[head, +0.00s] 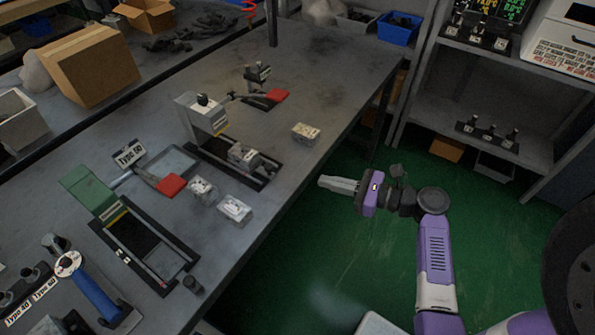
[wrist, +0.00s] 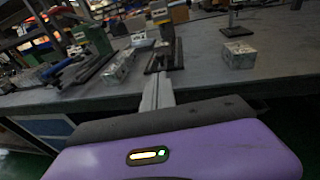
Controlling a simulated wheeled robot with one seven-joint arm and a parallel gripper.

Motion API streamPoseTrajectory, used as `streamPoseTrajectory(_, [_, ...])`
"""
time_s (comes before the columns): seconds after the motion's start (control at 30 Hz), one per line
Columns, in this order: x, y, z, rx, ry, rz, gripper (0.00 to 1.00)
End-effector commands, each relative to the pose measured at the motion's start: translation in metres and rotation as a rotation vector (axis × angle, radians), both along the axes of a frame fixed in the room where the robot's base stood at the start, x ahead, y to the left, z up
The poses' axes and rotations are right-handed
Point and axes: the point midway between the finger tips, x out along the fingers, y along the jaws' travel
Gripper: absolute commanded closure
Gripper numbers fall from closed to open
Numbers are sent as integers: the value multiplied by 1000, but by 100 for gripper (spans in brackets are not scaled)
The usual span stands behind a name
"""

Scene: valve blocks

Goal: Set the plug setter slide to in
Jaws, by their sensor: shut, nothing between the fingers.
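A grey press-like station (head: 205,114) stands on the bench, with a black rail base (head: 212,154) and a metal valve block (head: 245,155) at the rail's near end. A green station (head: 92,190) with a long black-framed bed (head: 142,240) stands to its left. No label tells me which is the plug setter; its slide position cannot be read surely. My gripper (head: 324,182) is shut and empty, beyond the bench's right edge, pointing left toward the grey station. In the wrist view my fingers (wrist: 156,92) point toward the black rail (wrist: 163,56).
Loose metal blocks (head: 305,134) (head: 201,190) (head: 235,208) lie near the bench edge. Red-handled levers (head: 171,185) (head: 277,95) stick out by the stations. A blue-handled tool (head: 95,296) is at lower left. Shelving (head: 480,105) stands at right; green floor lies between.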

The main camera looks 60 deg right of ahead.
Motion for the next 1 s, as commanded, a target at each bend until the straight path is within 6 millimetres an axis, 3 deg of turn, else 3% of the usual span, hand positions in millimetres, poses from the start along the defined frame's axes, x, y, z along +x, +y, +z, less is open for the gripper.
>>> streamPoseTrajectory(0.17, [23, 5, -2, -1, 0, 2, 100])
streamPoseTrajectory(0.6, [104, 20, -15, -3, 0, 0, 100])
streamPoseTrajectory(0.8, [126, 24, -19, -3, 1, 0, 100])
streamPoseTrajectory(1.0, [133, 25, -20, -4, 1, -3, 100])
